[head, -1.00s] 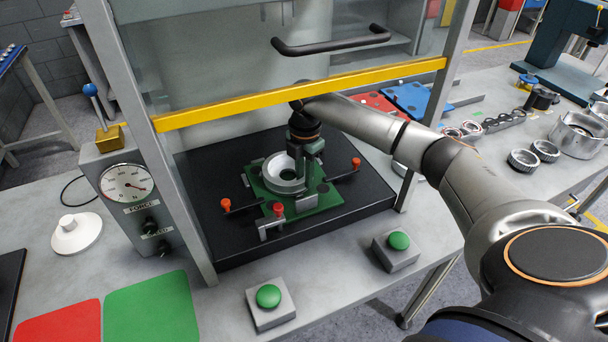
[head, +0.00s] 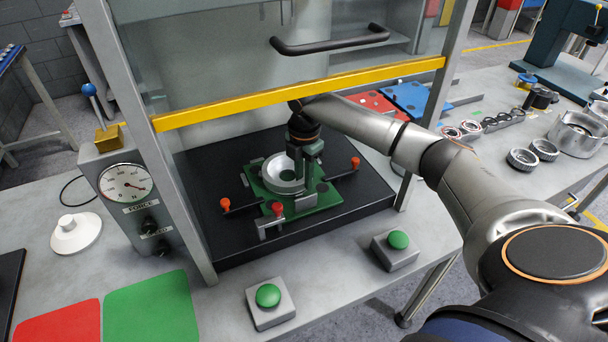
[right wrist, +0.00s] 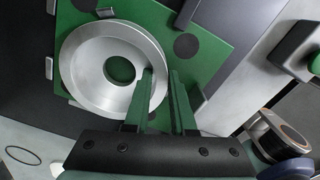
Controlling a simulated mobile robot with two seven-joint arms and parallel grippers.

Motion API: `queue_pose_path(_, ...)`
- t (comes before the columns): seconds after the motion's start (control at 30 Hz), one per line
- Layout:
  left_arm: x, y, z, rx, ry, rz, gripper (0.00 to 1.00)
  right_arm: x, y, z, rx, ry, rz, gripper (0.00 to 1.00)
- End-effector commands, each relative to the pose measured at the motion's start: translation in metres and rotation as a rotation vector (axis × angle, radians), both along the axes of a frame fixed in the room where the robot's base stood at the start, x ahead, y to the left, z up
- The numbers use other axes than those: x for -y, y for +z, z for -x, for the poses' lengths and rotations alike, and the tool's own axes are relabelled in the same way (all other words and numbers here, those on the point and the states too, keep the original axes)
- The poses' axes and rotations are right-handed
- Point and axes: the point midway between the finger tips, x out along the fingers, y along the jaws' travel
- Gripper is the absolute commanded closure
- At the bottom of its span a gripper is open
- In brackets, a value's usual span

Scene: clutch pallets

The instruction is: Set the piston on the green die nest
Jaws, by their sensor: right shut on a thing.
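My right gripper (head: 306,172) is at the piston's right side. In the right wrist view its green fingers (right wrist: 162,78) straddle the piston's wall, one inside the rim and one outside, shut on it. The piston looks level; I cannot tell whether its underside touches the nest. My left gripper is not in view.
The press frame has a yellow-edged guard (head: 300,94) raised above my right arm. Two green-button boxes (head: 268,296) stand in front. A force gauge (head: 125,184) is at left. Metal parts (head: 522,160) lie at right.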

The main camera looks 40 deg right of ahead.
Motion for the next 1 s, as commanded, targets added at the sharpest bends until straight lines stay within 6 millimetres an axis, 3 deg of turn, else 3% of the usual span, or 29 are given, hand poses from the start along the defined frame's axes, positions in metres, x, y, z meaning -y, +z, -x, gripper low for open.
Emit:
queue_pose_path(0.13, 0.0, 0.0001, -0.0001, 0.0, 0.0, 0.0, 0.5, -0.0002, 0.0011, -0.001, 0.004, 0.0, -0.001, 1.0)
queue_pose_path(0.17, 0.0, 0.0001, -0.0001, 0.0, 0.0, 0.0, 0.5, -0.0003, 0.0011, -0.001, 0.004, 0.0, -0.001, 0.73)
queue_pose_path(0.43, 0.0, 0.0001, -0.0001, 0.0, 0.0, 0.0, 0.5, -0.0002, 0.0003, -0.0004, 0.001, 0.0, 0.0, 0.43)
queue_pose_path(1.0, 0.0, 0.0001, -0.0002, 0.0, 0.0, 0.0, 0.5, -0.0001, 0.0001, 0.0002, -0.001, 0.0, 0.0, 0.42)
